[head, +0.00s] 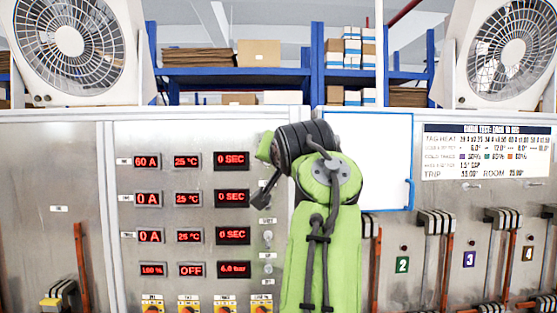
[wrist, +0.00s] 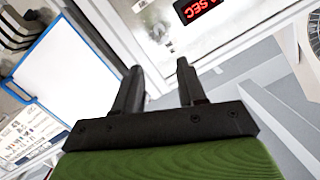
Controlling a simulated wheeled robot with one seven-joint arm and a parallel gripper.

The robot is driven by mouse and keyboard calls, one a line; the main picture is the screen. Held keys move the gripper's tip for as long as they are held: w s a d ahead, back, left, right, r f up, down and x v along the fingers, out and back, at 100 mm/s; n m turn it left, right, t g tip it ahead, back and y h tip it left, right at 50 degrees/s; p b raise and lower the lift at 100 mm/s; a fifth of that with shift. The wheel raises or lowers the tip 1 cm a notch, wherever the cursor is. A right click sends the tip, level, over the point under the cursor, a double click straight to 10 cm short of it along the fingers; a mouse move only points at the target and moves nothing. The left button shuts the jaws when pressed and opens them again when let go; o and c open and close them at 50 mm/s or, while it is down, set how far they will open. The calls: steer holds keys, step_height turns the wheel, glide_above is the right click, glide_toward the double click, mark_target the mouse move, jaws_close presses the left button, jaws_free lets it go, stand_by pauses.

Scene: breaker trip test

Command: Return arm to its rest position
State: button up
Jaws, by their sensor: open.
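My green arm rises in front of the test panel (head: 210,275) in the head view, with its black wrist joint bent over at the top. My gripper (head: 262,198) shows at the left of the arm, near the right side of the panel, pointing down and to the left. In the wrist view my gripper (wrist: 160,75) has its two black fingers apart with nothing between them. The red display (wrist: 200,8) shows beyond the fingertips. I cannot tell the exact gap between the gripper and the panel.
Numbered breaker stations with orange bars (head: 445,262) stand further right. Fans (head: 68,50) sit on top at both sides. Toggle switches (head: 268,238) and rotary knobs (head: 188,308) are close to the arm.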

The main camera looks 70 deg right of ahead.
stand_by(0.7)
steer(key=w+a+f+n+t+y, duration=0.1)
steer(key=w+a+f+n+y, duration=0.25)
steer(key=w+a+f, duration=0.45)
steer(key=w+a+f+n+y, duration=0.25)
steer(key=a+f, duration=0.25)
steer(key=a, duration=0.4)
steer(key=w+a+f+n+y, duration=0.2)
steer(key=w+a+f+y, duration=0.15)
steer(key=a+f, duration=0.45)
steer(key=s+a+f+n+g+y, duration=0.2)
steer(key=s+a+f+n, duration=0.2)
steer(key=s+a+f, duration=0.3)
steer(key=s+a+f+n+g+y+b, duration=0.1)
steer(key=s+a+f+n, duration=0.3)
steer(key=s+a+f, duration=0.4)
step_height(320, 180, down, 7)
steer(key=shift+a+r+g+y, duration=0.1)
steer(key=shift+a+g+y, duration=0.6)
steer(key=shift+a, duration=0.25)
steer(key=shift+s, duration=0.1)
